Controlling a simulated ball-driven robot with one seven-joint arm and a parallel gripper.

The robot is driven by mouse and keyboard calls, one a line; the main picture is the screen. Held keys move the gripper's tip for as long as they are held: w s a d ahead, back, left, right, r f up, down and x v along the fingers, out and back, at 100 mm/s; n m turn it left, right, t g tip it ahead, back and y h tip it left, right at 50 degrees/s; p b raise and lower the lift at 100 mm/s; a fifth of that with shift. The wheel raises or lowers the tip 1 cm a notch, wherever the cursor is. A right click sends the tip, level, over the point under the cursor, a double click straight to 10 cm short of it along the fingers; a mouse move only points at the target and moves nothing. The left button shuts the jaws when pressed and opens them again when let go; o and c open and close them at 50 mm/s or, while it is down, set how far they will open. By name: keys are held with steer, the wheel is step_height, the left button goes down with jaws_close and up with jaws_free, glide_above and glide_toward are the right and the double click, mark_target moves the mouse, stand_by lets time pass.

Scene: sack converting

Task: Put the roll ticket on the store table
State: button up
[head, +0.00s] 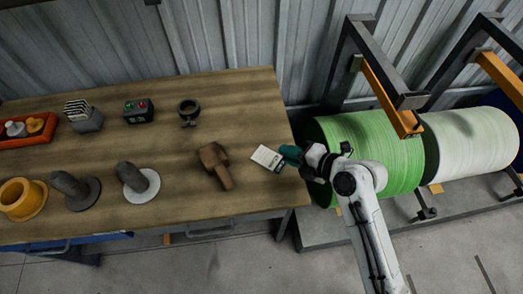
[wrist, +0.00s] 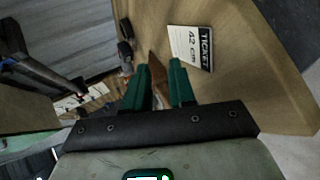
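The roll ticket (head: 267,158) is a white card with a dark band, lying on the wooden table (head: 240,110) near its right end. In the wrist view the ticket (wrist: 188,46) reads "TICKET" and "42 cm". My gripper (head: 286,152) has green fingers and is at the table's right end, just right of the ticket. In the wrist view my gripper (wrist: 159,66) has its fingers apart with nothing seen held between them. The ticket shows beyond the right finger, not between the two. Whether a finger touches it, I cannot tell.
A brown mallet-like tool (head: 216,165) lies left of the ticket. A dark ring clamp (head: 188,112), a button box (head: 139,111), flanged plugs (head: 137,183), a yellow collar (head: 22,199) and a red tray (head: 28,129) stand farther left. A green roll (head: 375,150) sits on a rack at right.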

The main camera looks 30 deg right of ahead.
steer(key=shift+r, duration=0.1)
step_height(320, 180, up, 7)
steer(key=s+d+p, duration=0.1)
steer(key=s+p, duration=0.1)
steer(key=p, duration=0.2)
steer(key=shift+s+r, duration=0.15)
steer(key=shift+s, duration=0.05)
steer(key=s+d+f+m+g+h, duration=0.1)
steer(key=s+f+m+g, duration=0.3)
steer(key=s+m, duration=0.5)
steer(key=s+d+f+m+g+h, duration=0.1)
steer(key=s+f+m+g+h, duration=0.3)
steer(key=s+m, duration=0.6)
steer(key=f+m+g, duration=0.1)
steer(key=m+g, duration=0.1)
steer(key=m, duration=0.2)
steer(key=shift+s+m+b, duration=0.3)
steer(key=shift+m+b, duration=0.1)
